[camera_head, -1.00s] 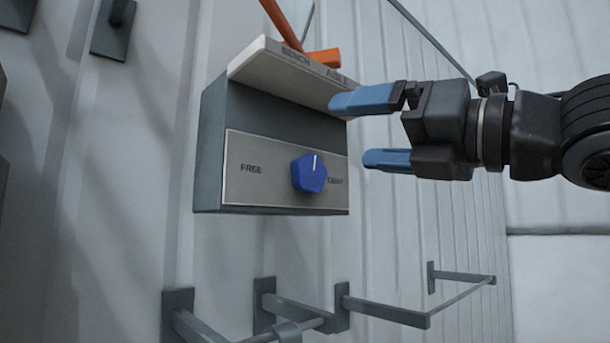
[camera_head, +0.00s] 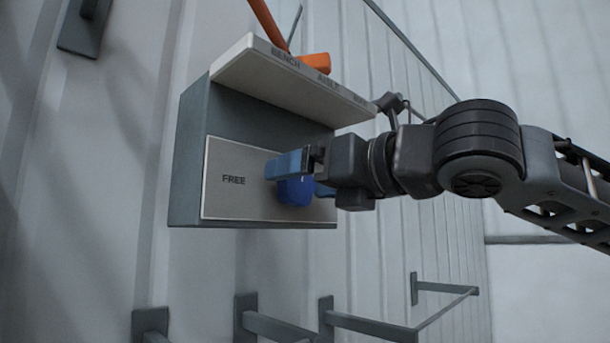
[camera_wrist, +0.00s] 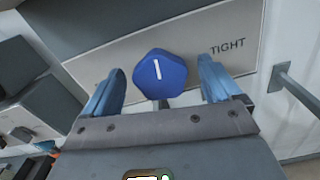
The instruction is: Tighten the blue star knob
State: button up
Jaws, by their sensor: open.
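The blue star knob (camera_head: 296,191) sits on a pale plate (camera_head: 232,205) on the front of a grey box. In the head view my gripper (camera_head: 292,172) partly covers the knob and hides the right-hand label. In the wrist view the knob (camera_wrist: 160,74) lies between the two blue fingers of my gripper (camera_wrist: 160,88), with a visible gap on each side. The fingers are open. The knob's white line points roughly up in the wrist view, tilted slightly left. The plate reads FREE at left in the head view and TIGHT (camera_wrist: 228,47) at right in the wrist view.
A sloped white sign ledge (camera_head: 290,80) overhangs the box just above my gripper. An orange part (camera_head: 314,63) rests at the ledge's upper edge. Grey wall brackets (camera_head: 370,325) stick out below the box.

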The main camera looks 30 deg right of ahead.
jog(key=shift+w+a, duration=0.1)
jog(key=shift+w, duration=0.2)
jog(key=c, duration=1.1)
